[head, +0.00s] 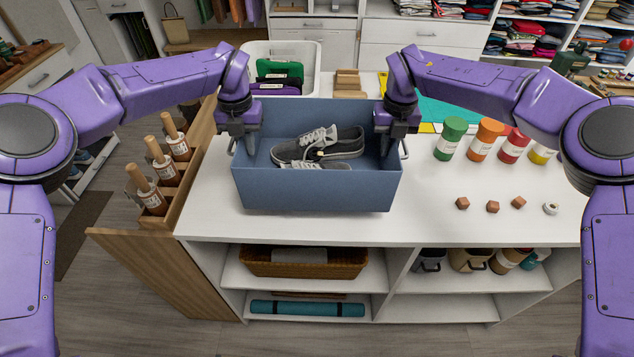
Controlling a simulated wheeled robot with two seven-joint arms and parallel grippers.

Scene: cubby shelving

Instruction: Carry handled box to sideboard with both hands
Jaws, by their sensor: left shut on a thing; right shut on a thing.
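The handled box (317,190) is a blue open bin with a handle on its left and right ends. It is at the front left of the white worktop and holds grey sneakers (318,146). I cannot tell whether its base touches the top. My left gripper (238,150) points down at the box's left end and is shut on it, near the left handle. My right gripper (388,148) points down at the right end and is shut on it, near the right handle (405,149). The fingertips are partly hidden. I cannot tell which surface is the sideboard.
The white worktop (450,195) has small brown blocks (493,207) and colored jars (449,139) to the right. A white bin (312,55) and wooden blocks (347,82) are behind the box.

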